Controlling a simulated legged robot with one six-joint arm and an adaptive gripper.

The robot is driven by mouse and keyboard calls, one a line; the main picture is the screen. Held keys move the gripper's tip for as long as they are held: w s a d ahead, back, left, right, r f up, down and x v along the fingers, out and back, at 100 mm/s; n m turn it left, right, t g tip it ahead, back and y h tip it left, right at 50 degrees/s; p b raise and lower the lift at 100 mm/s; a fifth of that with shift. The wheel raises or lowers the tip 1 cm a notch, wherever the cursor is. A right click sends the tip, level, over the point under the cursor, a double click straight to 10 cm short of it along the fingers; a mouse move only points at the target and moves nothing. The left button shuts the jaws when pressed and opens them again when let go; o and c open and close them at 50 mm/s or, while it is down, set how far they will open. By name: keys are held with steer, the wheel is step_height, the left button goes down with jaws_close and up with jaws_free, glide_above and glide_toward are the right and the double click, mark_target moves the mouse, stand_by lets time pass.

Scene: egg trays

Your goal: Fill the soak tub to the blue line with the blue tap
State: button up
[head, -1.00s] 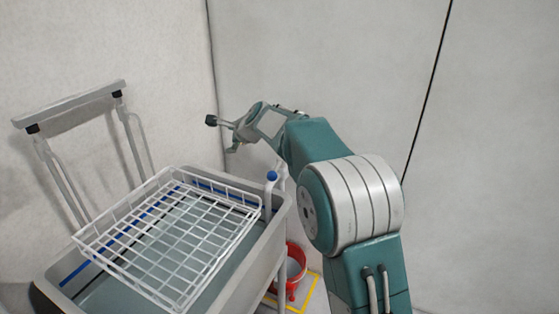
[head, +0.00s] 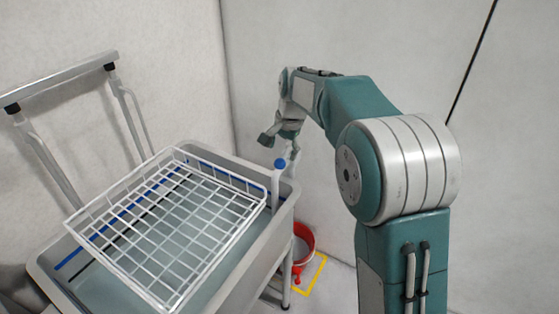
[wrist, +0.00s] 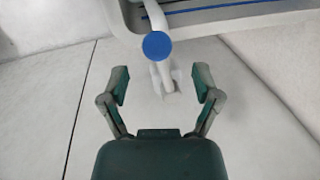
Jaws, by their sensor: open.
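The grey soak tub (head: 240,235) stands at the left in the head view, with a blue line (head: 75,258) along its inner wall. Bluish-grey water or floor shows inside; I cannot tell the level exactly. The blue tap (head: 280,164) is a white post with a blue cap at the tub's right rim. In the wrist view the blue cap (wrist: 157,45) is just beyond the fingertips, roughly centred between them. My gripper (wrist: 160,82) is open and empty. In the head view my gripper (head: 278,140) is just above and beside the tap, pointing down.
A white wire basket (head: 170,220) rests over the tub. A grey handle frame (head: 60,80) rises at the left. A red bucket (head: 303,245) stands on the floor by a yellow marking (head: 318,272) right of the tub. Pale walls stand behind.

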mark_target(281, 159)
steer(key=f, duration=0.4)
steer(key=shift+w, duration=0.25)
steer(key=shift+f, duration=0.3)
steer(key=shift+a, duration=0.15)
steer(key=shift+a, duration=0.1)
